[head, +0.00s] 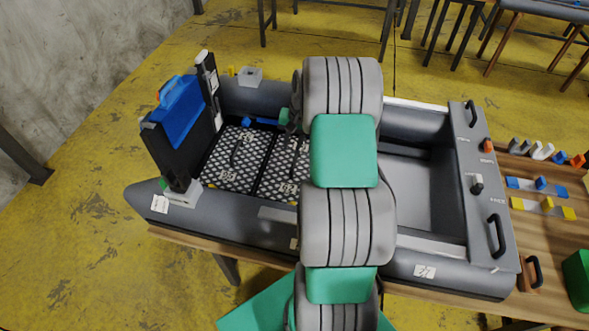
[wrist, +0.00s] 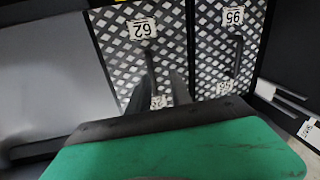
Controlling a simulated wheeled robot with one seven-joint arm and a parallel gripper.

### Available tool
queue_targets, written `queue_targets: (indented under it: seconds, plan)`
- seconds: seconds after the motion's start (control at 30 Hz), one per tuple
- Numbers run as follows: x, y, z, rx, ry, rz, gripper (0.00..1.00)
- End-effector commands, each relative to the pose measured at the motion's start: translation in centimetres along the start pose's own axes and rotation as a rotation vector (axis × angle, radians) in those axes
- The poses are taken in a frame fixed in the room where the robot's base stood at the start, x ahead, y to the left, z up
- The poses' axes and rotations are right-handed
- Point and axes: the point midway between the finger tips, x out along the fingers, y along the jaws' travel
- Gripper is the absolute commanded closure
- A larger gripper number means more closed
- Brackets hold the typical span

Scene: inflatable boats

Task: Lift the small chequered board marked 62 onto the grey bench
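The small chequered board marked 62 (wrist: 118,50) lies flat in the boat, black and white with a dark upright handle (wrist: 151,70). In the head view it is the right one of two boards (head: 275,178), partly hidden by my arm. My gripper (wrist: 160,92) is just over this board, its dark fingers apart near the handle; I cannot tell whether they touch it. A light grey flat surface beside the board, probably the grey bench (wrist: 60,75), shows in the wrist view; in the head view it lies right of my arm (head: 422,195).
A second chequered board marked 95 (wrist: 210,50) lies directly beside it. A blue and black motor-like unit (head: 178,115) stands at the boat's left end. A grey panel with handles (head: 483,215) closes the right end. Small coloured parts (head: 540,184) lie on the wooden table.

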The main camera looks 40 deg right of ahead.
Motion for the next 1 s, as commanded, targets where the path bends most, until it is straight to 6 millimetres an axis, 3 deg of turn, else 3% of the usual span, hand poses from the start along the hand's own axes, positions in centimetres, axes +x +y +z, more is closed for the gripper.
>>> queue_targets:
  seconds: [0.03,0.17,0.6,0.87,1.0]
  plan:
    - [1.6,1.4,-0.9,0.037,-0.008,-0.005,0.75]
    - [3.6,2.8,-1.9,0.082,-0.015,-0.015,0.75]
    - [10.3,2.3,-2.4,0.081,-0.017,-0.015,0.75]
    - [11.1,2.3,-2.5,0.081,-0.013,-0.015,0.75]
    - [11.1,2.3,-2.5,0.080,-0.013,-0.015,0.84]
